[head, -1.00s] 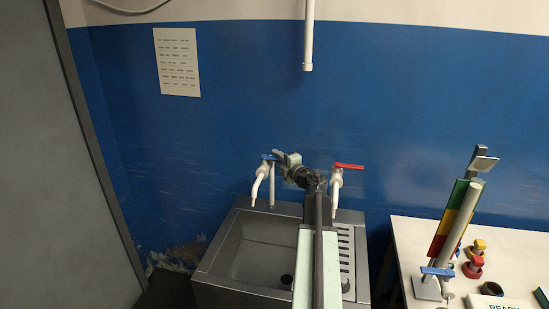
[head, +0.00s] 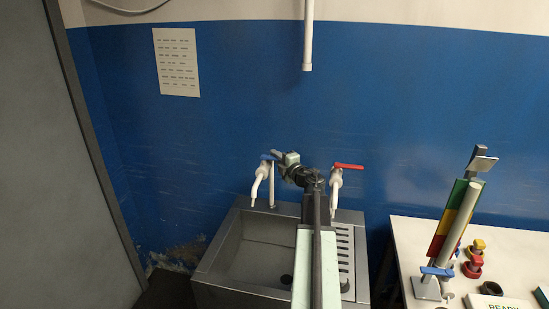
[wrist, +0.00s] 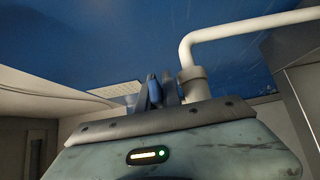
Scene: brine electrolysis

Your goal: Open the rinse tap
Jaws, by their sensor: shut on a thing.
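Two white taps stand at the back of the sink. The left one has a blue handle (head: 267,157) above its white spout (head: 259,184). The right one has a red lever (head: 348,166) pointing right. My gripper (head: 274,155) reaches left to the blue handle. In the wrist view my gripper (wrist: 160,92) is shut on the blue handle (wrist: 153,90), which shows as a narrow blue strip between the fingers. The white tap pipe (wrist: 194,80) rises just right of the fingers. My gripper hides part of the handle.
The steel sink (head: 215,255) lies below the taps, with a slotted drainer (head: 345,250) on its right. A white table (head: 410,240) at the right holds a stand with a coloured panel (head: 448,220). A grey door-like panel (head: 60,150) is at far left.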

